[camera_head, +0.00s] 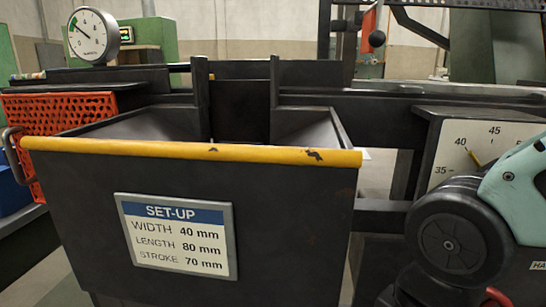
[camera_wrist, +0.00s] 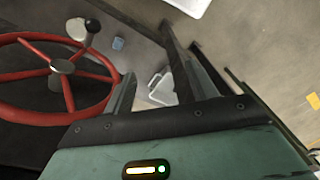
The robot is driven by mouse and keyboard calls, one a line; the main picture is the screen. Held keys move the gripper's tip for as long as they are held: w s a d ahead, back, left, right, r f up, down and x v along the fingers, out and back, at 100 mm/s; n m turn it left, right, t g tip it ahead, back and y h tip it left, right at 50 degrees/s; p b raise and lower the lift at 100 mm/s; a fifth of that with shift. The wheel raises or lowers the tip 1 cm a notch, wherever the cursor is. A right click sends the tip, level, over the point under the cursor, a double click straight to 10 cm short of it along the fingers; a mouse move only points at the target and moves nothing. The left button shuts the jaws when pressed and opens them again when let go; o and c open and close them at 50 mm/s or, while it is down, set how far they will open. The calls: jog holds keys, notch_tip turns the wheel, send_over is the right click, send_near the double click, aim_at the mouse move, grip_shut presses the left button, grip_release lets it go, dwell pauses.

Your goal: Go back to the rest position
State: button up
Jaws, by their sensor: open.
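My gripper (camera_wrist: 155,80) shows in the wrist view, with its dark fingers spread apart and nothing seen between them. A red handwheel (camera_wrist: 68,95) with a grey hub lies to the left of the fingers, and the fingers look clear of it. In the head view my arm shows at the lower right, and the gripper itself is not seen there.
A dark hopper with a yellow front rim (camera_head: 190,150) and a set-up plate (camera_head: 178,236) stands in front. A dial scale (camera_head: 480,145) is at right, partly behind my arm. A round gauge (camera_head: 92,36) and an orange mesh basket (camera_head: 70,125) are at left.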

notch_tip(320, 180, up, 28)
jog(key=p, duration=2.5)
jog(key=shift+f, duration=0.25)
